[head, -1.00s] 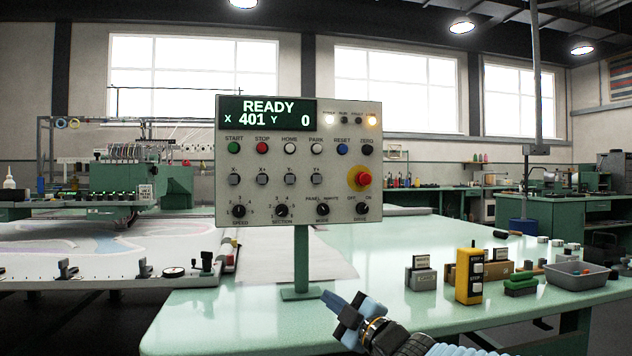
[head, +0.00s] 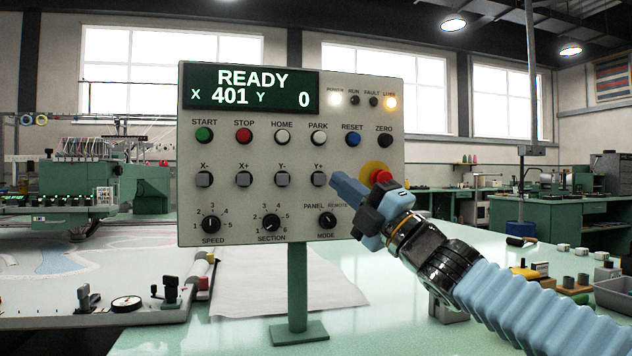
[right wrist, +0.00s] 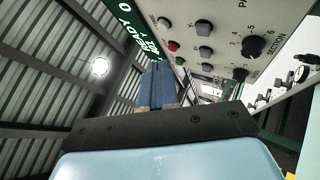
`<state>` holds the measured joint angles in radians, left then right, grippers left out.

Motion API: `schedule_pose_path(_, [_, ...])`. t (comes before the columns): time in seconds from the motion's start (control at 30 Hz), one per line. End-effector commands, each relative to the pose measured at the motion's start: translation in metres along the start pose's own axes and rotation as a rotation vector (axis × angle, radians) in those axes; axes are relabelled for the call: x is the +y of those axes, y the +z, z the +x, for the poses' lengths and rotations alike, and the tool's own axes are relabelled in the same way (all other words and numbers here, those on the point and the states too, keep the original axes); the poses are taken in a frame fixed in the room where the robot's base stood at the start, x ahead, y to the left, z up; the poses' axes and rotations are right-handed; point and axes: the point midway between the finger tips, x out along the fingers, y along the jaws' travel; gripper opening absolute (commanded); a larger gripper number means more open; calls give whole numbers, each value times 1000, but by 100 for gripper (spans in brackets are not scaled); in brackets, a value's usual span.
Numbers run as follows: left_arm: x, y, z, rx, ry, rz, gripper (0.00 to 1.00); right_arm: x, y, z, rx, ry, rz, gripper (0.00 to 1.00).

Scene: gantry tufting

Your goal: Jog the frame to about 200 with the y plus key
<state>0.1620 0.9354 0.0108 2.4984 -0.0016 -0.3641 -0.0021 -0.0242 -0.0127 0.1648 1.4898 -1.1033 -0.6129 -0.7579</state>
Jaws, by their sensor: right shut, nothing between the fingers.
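The control panel (head: 290,220) stands on a green post. Its display (head: 249,88) reads READY, X 401, Y 0. The square grey Y+ key (head: 319,178) is at the right end of the X-/X+/Y-/Y+ row. My right gripper (head: 337,181) is shut and empty, its blue fingertips just right of the Y+ key. I cannot tell whether they touch it. In the right wrist view the shut fingers (right wrist: 158,84) point up past the panel (right wrist: 232,22). The white frame (head: 130,318) with patterned cloth lies at left. My left gripper is out of view.
The red stop button (head: 381,177) on its yellow base is partly hidden behind my right gripper. The mode knob (head: 327,221) is below the Y+ key. A grey tray (head: 614,296) and small parts sit at the right of the green table (head: 400,335).

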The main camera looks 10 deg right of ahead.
Motion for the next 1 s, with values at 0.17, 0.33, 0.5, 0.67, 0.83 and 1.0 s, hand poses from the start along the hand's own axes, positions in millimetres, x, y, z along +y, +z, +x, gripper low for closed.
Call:
schedule_pose_path(0.17, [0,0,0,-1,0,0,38,0,0,0,0,0,1,0])
schedule_pose_path(0.33, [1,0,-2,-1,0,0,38,-2,2,3,0,-1,3,0])
schedule_pose_path(0.5, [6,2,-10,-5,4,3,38,-8,9,15,0,-2,6,0])
schedule_pose_path(0.67, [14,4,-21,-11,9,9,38,-19,21,32,0,-3,6,0])
schedule_pose_path(0.83, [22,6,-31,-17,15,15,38,-31,33,47,0,-2,5,0])
schedule_pose_path(1.0, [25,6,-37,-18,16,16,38,-40,41,57,-1,-1,4,0])
